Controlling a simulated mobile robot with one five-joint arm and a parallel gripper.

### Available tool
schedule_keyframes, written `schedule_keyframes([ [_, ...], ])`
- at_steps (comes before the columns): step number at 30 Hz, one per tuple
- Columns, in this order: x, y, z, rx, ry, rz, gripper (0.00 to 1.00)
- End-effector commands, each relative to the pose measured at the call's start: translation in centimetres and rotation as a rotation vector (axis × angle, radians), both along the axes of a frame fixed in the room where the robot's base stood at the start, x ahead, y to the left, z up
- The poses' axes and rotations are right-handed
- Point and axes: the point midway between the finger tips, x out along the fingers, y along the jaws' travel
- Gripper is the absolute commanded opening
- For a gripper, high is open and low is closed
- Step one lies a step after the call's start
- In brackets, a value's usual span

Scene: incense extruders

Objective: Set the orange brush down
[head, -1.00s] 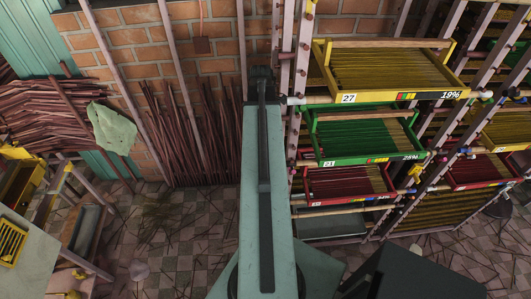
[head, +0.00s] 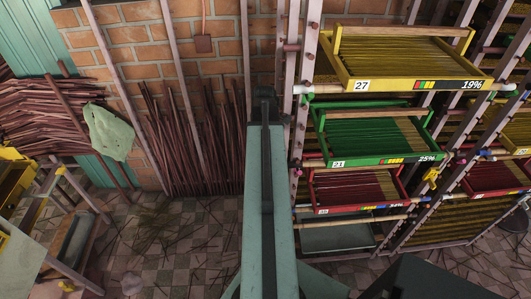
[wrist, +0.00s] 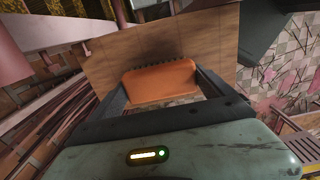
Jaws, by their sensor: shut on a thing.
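The orange brush (wrist: 160,82) is in the wrist view, held crosswise between the two dark fingers of my gripper (wrist: 163,88). A dark, toothed-looking row shows along its far edge. My gripper is shut on it. A plain brown board or panel (wrist: 205,40) lies beyond the brush; I cannot tell whether the brush touches it. In the head view neither the brush nor my gripper can be seen.
Racks with a yellow tray (head: 400,84), a green tray (head: 375,160) and a red tray (head: 350,210) stand at the right. Sticks (head: 190,140) lean on the brick wall. A pale table (head: 25,255) is at the lower left. Some tiled floor (head: 165,240) is open.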

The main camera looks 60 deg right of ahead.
Motion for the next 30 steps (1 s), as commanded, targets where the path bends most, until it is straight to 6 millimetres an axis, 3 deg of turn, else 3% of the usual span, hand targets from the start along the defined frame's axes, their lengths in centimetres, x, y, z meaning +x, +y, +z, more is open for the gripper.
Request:
schedule_keyframes([
  [8,0.0,0.0,-0.2,0.0,0.0,0.001,0.52],
  [9,0.0,0.0,-0.2,0.0,0.0,0.001,0.93],
  [10,0.0,0.0,-0.1,0.0,0.0,0.001,1.0],
  [20,0.1,0.1,0.4,0.0,0.0,0.002,1.0],
  [26,0.1,0.1,2.9,0.0,0.0,0.002,1.0],
  [30,0.1,0.1,5.9,0.0,0.0,0.002,1.0],
])
